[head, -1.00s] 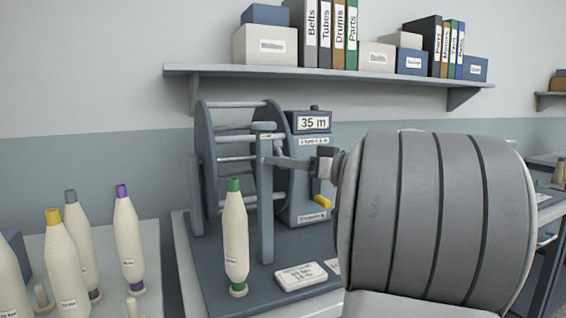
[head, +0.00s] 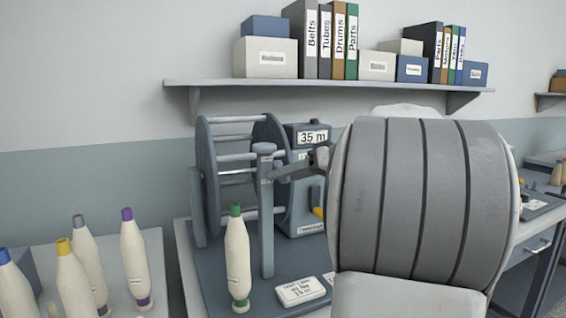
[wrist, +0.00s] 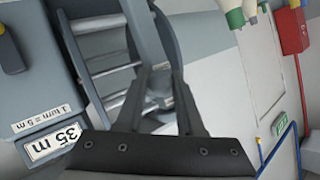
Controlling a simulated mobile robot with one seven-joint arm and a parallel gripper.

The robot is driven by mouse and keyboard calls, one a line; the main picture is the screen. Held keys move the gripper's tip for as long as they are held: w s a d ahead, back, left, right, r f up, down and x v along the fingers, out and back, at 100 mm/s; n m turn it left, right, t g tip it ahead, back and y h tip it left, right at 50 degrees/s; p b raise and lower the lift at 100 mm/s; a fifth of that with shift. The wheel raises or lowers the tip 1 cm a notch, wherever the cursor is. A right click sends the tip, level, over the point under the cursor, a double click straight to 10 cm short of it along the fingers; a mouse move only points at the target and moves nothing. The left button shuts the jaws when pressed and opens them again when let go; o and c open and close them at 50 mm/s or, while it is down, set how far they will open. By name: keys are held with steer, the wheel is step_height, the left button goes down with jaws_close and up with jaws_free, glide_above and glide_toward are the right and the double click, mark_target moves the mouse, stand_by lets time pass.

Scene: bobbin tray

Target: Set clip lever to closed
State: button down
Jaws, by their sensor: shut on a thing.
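A blue-grey winding stand with a barred reel (head: 205,185) stands on a dark base plate. An upright post (head: 266,220) rises at the reel's near side and carries the clip. My gripper (head: 273,174) reaches in from the right, its fingertips against the post's upper part. In the wrist view, my gripper (wrist: 160,88) is shut on a small grey piece, seemingly the clip lever (wrist: 157,84). The fingers mostly hide the lever, so I cannot tell its exact angle. My wrist covers part of the stand's right side.
A cream bobbin with a green tip (head: 237,260) stands just in front of the post. A white label block (head: 303,290) lies on the base plate. Several bobbins stand on the left table (head: 152,250). A counter box reading 35 m (head: 307,136) is behind my gripper. A shelf (head: 330,85) runs above.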

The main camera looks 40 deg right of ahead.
step_height(320, 180, up, 2)
steer(key=m+g+p, duration=0.1)
steer(key=g+p, duration=0.2)
steer(key=p, duration=0.2)
steer(key=shift+r+p, duration=0.1)
steer(key=shift+p, duration=0.3)
steer(key=r+m+g+p, duration=0.1)
steer(key=g+p, duration=0.1)
steer(key=p, duration=0.5)
steer(key=shift+w+r+g+p, duration=0.15)
steer(key=shift+r+g+p, duration=0.05)
steer(key=shift+g+p, duration=0.2)
steer(key=g+p, duration=0.1)
steer(key=p, duration=0.1)
steer(key=m+g+p, duration=0.1)
steer(key=p, duration=0.2)
steer(key=shift+w+d+r+y, duration=0.1)
steer(key=shift+w+r+y, duration=0.1)
steer(key=shift+r+y, duration=0.1)
steer(key=g+p, duration=0.1)
steer(key=p, duration=0.2)
steer(key=shift+w+p, duration=0.15)
steer(key=shift+p, duration=0.25)
steer(key=shift+m+g+p, duration=0.3)
steer(key=shift+p, duration=0.1)
steer(key=c, duration=0.5)
jaws_free()
steer(key=shift+w, duration=0.1)
steer(key=shift+c, duration=0.2)
steer(key=shift+d, duration=0.1)
